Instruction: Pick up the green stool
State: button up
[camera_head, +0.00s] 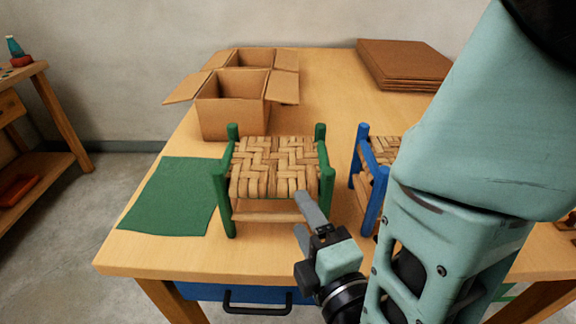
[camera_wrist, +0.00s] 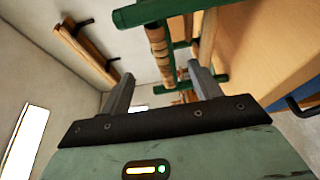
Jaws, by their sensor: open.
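The green stool (camera_head: 226,186) stands upright on the table, with green posts and a woven bark seat (camera_head: 272,166). My gripper (camera_head: 304,214) is at its front right corner, close to the right front post, and I cannot tell whether they touch. In the wrist view my gripper (camera_wrist: 160,72) has its two fingers spread apart with nothing clamped between them. The stool's green post (camera_wrist: 170,10) and rails show beyond and above the fingers, tilted in that view. My arm hides nothing of the stool except perhaps its lower right front.
A blue stool (camera_head: 362,160) stands just right, partly hidden by my arm. A green mat (camera_head: 172,198) lies left on the table (camera_head: 150,255). Open cardboard boxes (camera_head: 232,118) stand behind, flat cardboard (camera_head: 402,62) at back right. A blue drawer (camera_head: 200,291) is under the front edge.

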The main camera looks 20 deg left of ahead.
aim_at(278, 183)
jog(key=p+x, duration=0.1)
jog(key=x, duration=0.3)
jog(key=shift+w+r+p, duration=0.1)
jog(key=shift+p, duration=0.3)
jog(key=shift+s+a+f+p+x, duration=0.1)
jog(key=shift+p+x, duration=0.2)
jog(key=shift+x, duration=0.7)
jog(key=shift+s+a+f+p+x, duration=0.1)
jog(key=shift+p+x, duration=0.15)
jog(key=shift+x, duration=0.8)
jog(key=shift+s+a+f+p+x, duration=0.15)
jog(key=shift+p+x, duration=0.15)
jog(key=shift+x, duration=0.7)
jog(key=shift+w+r, duration=0.1)
jog(key=c, duration=1.4)
